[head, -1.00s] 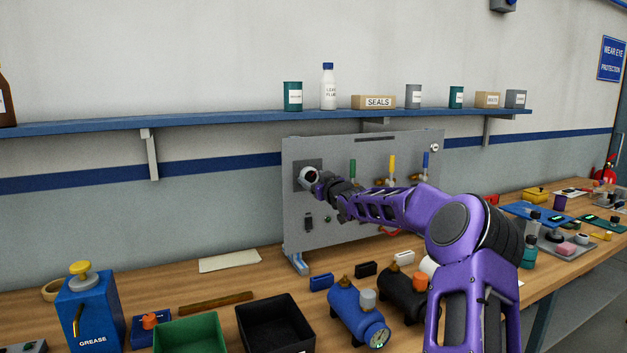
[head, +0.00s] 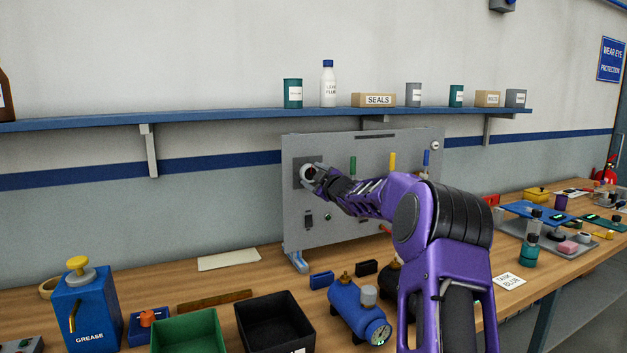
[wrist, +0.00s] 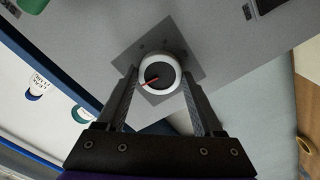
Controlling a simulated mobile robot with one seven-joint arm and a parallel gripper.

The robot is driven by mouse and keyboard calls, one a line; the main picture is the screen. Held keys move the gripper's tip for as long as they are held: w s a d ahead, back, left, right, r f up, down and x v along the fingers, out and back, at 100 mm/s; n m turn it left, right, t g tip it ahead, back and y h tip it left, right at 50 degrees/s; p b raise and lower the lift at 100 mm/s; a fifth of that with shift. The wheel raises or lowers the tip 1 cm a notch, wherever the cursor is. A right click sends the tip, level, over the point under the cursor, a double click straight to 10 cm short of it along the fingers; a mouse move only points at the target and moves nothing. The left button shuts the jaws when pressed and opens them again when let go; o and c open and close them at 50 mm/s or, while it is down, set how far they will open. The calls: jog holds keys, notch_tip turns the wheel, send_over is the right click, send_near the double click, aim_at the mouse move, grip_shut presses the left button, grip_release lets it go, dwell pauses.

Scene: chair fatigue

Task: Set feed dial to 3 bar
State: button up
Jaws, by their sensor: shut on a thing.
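The feed dial is a round knob with a white rim, a black face and a red pointer, and it shows in the wrist view (wrist: 158,75). It sits on a dark square plate (wrist: 122,50) on the grey upright panel (head: 330,222). In the head view the dial (head: 306,172) is at the panel's upper left, partly covered by my gripper (head: 314,174). In the wrist view my gripper (wrist: 160,88) has one finger on each side of the dial, shut on it. The red pointer lies toward the left in that view. The scale marks are too small to read.
Green (head: 352,167), yellow (head: 392,162) and blue (head: 426,158) handles stand on the panel right of the dial, near my arm. A shelf (head: 240,118) with bottles and boxes runs above. Bins, a grease can (head: 90,310) and a blue tank (head: 355,310) stand on the bench below.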

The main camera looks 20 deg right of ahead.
jog(key=shift+n, duration=0.6)
jog(key=o, duration=1.4)
jog(key=shift+s, duration=0.1)
jog(key=s, duration=0.5)
jog(key=s+b, duration=0.1)
jog(key=s, duration=0.5)
jog(key=s+b, duration=0.1)
jog(key=s, duration=0.5)
jog(key=shift+s+d, duration=0.15)
jog(key=shift+d, duration=0.15)
